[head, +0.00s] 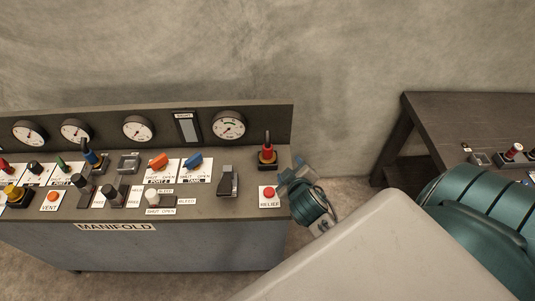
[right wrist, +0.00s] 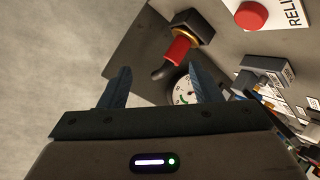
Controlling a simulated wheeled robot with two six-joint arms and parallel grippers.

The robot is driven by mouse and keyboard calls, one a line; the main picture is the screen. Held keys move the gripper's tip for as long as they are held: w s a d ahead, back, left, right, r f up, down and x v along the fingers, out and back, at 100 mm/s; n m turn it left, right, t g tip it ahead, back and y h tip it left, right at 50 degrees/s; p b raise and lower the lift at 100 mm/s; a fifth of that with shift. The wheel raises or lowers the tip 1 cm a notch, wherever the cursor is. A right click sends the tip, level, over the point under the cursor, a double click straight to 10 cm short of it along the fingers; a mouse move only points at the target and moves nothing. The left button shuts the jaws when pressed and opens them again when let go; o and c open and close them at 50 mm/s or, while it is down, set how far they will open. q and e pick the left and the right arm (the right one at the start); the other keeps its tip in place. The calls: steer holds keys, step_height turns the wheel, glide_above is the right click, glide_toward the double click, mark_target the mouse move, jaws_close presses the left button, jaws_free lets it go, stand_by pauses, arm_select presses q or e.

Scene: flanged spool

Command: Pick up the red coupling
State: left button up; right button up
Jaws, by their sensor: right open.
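The red coupling (head: 267,153) stands at the right end of the manifold panel, on a dark base with a yellow ring and a dark stem above. In the right wrist view the red coupling (right wrist: 179,50) appears beyond the fingertips, nearer the right finger, its dark stem reaching toward the gap. My right gripper (head: 297,169) is just right of the coupling at the panel's right edge. Its open fingers (right wrist: 158,82) have nothing between them. I cannot tell the exact distance to the coupling. My left gripper is not in view.
The RELIEF button (head: 269,192) is in front of the coupling, and a dark switch (head: 228,180) is to its left. A gauge (head: 229,124) stands on the backboard behind. Several other controls crowd the panel leftward. A second dark table (head: 440,108) stands at the right.

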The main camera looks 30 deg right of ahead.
steer(key=w+a+r+n+t+y, duration=0.4)
steer(key=w+r+n+t, duration=0.6)
steer(key=r, duration=0.4)
steer(key=w+a+r+n+g+y, duration=0.1)
steer(key=w+a+r+n+y, duration=0.2)
steer(key=w+a+n+y, duration=0.45)
steer(key=n+g+h+p, duration=0.2)
steer(key=n+g+h, duration=0.4)
steer(key=n+g, duration=1.3)
glide_above(268, 146)
steer(key=shift+m+g, duration=0.4)
steer(key=shift+m, duration=0.15)
steer(key=f, duration=1.3)
steer(key=shift+w+a+f, duration=0.1)
steer(key=shift+a, duration=0.1)
steer(key=shift+d, duration=0.2)
steer(key=shift+f+b, duration=0.35)
steer(key=shift+b, duration=0.1)
step_height(268, 146, down, 6)
steer(key=b, duration=0.5)
steer(key=shift+r+b, duration=0.15)
steer(key=shift+b, duration=0.15)
step_height(268, 146, down, 4)
steer(key=b, duration=0.3)
steer(key=shift+f, duration=0.2)
